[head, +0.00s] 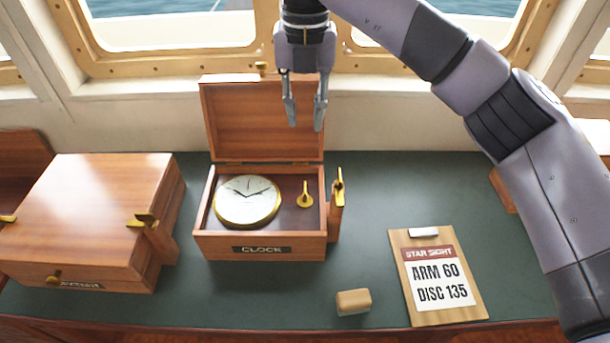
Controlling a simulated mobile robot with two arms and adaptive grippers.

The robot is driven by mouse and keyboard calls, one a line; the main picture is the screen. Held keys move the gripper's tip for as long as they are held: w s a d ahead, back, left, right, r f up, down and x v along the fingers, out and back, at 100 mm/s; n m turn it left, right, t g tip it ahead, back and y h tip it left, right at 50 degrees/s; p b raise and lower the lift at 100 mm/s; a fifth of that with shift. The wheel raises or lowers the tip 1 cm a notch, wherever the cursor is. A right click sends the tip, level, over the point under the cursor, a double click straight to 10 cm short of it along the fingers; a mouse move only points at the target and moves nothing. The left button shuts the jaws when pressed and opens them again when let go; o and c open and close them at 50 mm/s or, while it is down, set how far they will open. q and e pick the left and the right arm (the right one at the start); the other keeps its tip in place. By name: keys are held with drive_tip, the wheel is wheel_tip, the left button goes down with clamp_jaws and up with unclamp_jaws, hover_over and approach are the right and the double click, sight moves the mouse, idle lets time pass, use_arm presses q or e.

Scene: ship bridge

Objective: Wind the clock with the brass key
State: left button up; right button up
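The wooden clock box (207,246) labelled CLOCK stands open on the green desktop, its lid (262,135) raised at the back. Inside, a round white clock dial (247,187) with a brass rim lies face up. To its right in the box is a small brass piece (305,199) with a round base and upright stem, which looks like the key. My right gripper (305,123) hangs above the box in front of the lid, fingers down, apart and empty. My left gripper is not in view.
A closed wooden case (90,205) with brass catches stands at left. A wooden post with a brass fitting (338,187) rises at the box's right side. A tan block (353,301) and a clipboard (438,310) reading ARM 60, DISC 135 lie at front right.

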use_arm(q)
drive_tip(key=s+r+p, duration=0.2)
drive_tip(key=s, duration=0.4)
use_arm(e)
drive_tip(key=p, duration=0.1)
hover_over(305, 187)
wheel_tip(305, 187, down, 9)
drive_tip(key=shift+w+f, duration=0.1)
drive_tip(key=shift+f, duration=0.1)
wheel_tip(305, 187, down, 3)
drive_tip(key=shift+f+p, duration=0.15)
drive_tip(key=shift+p, duration=0.4)
wheel_tip(305, 187, down, 3)
drive_tip(key=shift+f+p, duration=0.1)
drive_tip(key=shift+p, duration=0.3)
drive_tip(key=shift+f, duration=0.3)
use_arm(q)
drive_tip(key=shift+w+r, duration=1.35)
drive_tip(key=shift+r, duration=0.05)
use_arm(e)
clamp_jaws()
